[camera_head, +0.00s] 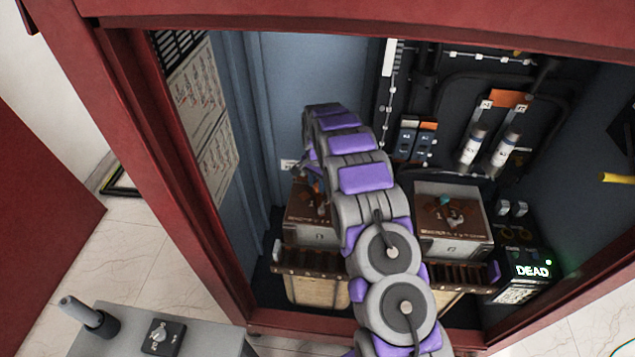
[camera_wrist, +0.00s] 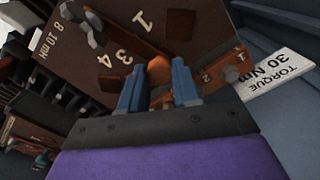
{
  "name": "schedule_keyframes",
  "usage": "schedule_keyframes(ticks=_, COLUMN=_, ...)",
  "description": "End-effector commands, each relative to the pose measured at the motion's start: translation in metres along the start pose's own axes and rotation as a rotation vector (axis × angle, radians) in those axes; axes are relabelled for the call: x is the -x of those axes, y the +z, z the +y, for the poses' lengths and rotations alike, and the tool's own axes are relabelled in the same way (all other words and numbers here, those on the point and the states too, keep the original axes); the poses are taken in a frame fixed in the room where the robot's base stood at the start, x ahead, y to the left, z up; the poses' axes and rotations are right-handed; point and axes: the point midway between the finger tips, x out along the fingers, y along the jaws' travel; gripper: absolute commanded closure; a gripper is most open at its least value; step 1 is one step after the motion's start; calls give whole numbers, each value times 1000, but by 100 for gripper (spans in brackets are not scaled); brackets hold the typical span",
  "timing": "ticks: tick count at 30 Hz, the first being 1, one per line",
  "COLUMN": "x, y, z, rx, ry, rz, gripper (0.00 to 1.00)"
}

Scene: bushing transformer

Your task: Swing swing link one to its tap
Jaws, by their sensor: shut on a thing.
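In the wrist view, my gripper (camera_wrist: 158,85) has its two blue fingers closed on an orange-brown part (camera_wrist: 159,70), which looks like the end or knob of a copper swing link. A copper bar (camera_wrist: 125,38) runs from it up left towards a grey bolt (camera_wrist: 72,12). The brown terminal board (camera_wrist: 185,32) beneath bears white numbers, among them 1, 3 and 4. Another copper piece with a bolt (camera_wrist: 232,73) lies just right of the fingers. In the head view, my arm partly covers the left terminal box (camera_head: 310,235), and the fingertips are hardly visible there.
A second terminal box (camera_head: 452,240) stands right of my arm. A white torque label (camera_wrist: 280,72) lies right of the board. A lit DEAD indicator (camera_head: 532,271) is at the cabinet's lower right. The red cabinet frame (camera_head: 190,200) bounds the opening. A grey table (camera_head: 205,343) stands outside, lower left.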

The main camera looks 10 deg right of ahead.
Motion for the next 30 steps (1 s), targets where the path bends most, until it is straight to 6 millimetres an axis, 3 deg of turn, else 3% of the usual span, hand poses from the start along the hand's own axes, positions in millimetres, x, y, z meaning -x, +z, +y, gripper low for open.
schedule_keyframes(ticks=30, x=2, y=-6, z=6, rx=-95, ry=-2, rz=2, gripper=100)
